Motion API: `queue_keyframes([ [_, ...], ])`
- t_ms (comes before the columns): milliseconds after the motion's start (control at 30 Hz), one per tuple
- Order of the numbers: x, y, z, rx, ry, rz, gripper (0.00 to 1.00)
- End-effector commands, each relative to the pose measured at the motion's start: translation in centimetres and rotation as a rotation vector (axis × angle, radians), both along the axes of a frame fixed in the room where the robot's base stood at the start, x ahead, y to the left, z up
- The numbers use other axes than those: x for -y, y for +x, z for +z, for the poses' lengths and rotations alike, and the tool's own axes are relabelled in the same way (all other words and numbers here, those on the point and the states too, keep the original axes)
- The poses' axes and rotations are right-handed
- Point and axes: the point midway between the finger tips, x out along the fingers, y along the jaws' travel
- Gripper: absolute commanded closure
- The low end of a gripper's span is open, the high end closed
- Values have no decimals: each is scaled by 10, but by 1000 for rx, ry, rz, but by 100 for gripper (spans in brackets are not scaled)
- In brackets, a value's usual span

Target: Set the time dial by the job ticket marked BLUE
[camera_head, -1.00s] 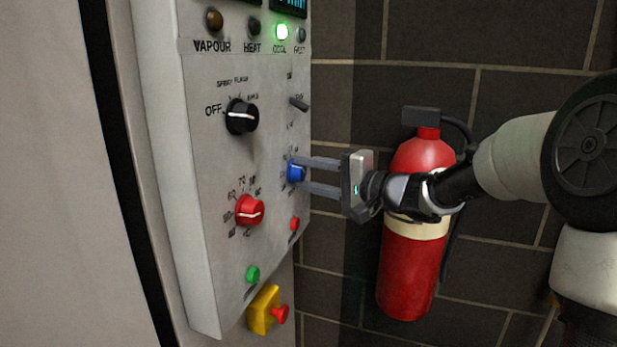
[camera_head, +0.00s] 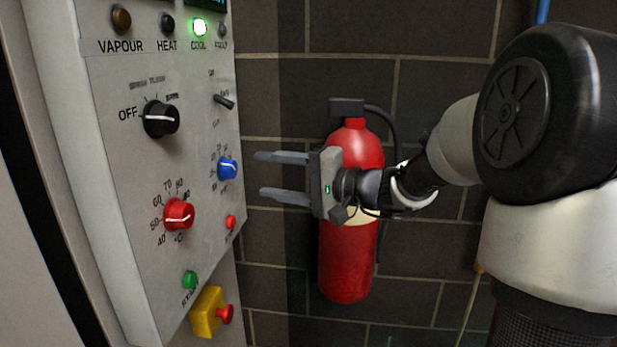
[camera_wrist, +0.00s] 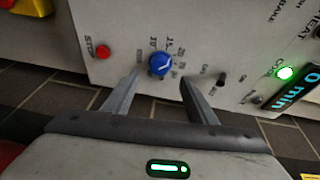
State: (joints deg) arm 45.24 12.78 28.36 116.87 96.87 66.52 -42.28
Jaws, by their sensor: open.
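The time dial is most likely the blue knob (camera_head: 228,168) at the right side of the grey control panel (camera_head: 110,210); its labels are too small to read surely. It also shows in the wrist view (camera_wrist: 160,65), with a white pointer line and numbers around it. My gripper (camera_head: 262,176) is open and empty, its two fingers pointing at the panel, a short way right of the blue knob and apart from it. In the wrist view the fingertips (camera_wrist: 160,80) stand on either side below the knob. No job ticket shows in these views.
The panel also carries a black knob (camera_head: 161,118), a red temperature knob (camera_head: 179,215), a small toggle (camera_head: 224,101), a green button (camera_head: 190,280) and a yellow-boxed red button (camera_head: 208,312). The COOL lamp (camera_head: 199,27) glows green. A display (camera_wrist: 296,88) reads 0 min. A fire extinguisher (camera_head: 346,262) hangs behind my gripper.

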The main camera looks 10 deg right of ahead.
Motion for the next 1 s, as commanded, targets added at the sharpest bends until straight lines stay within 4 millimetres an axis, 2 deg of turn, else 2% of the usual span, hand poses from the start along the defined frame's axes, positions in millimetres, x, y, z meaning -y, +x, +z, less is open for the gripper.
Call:
queue_keyframes([
  [33, 12, -8, 3, 0, -1, -5, 48],
  [200, 41, -33, 4, 0, -1, -4, 48],
  [433, 65, -54, 6, 0, 0, -2, 48],
  [867, 70, -59, 5, -1, -1, 1, 48],
  [933, 65, -61, 2, -10, -17, 13, 48],
  [1000, 52, -66, -7, -38, -66, 51, 48],
])
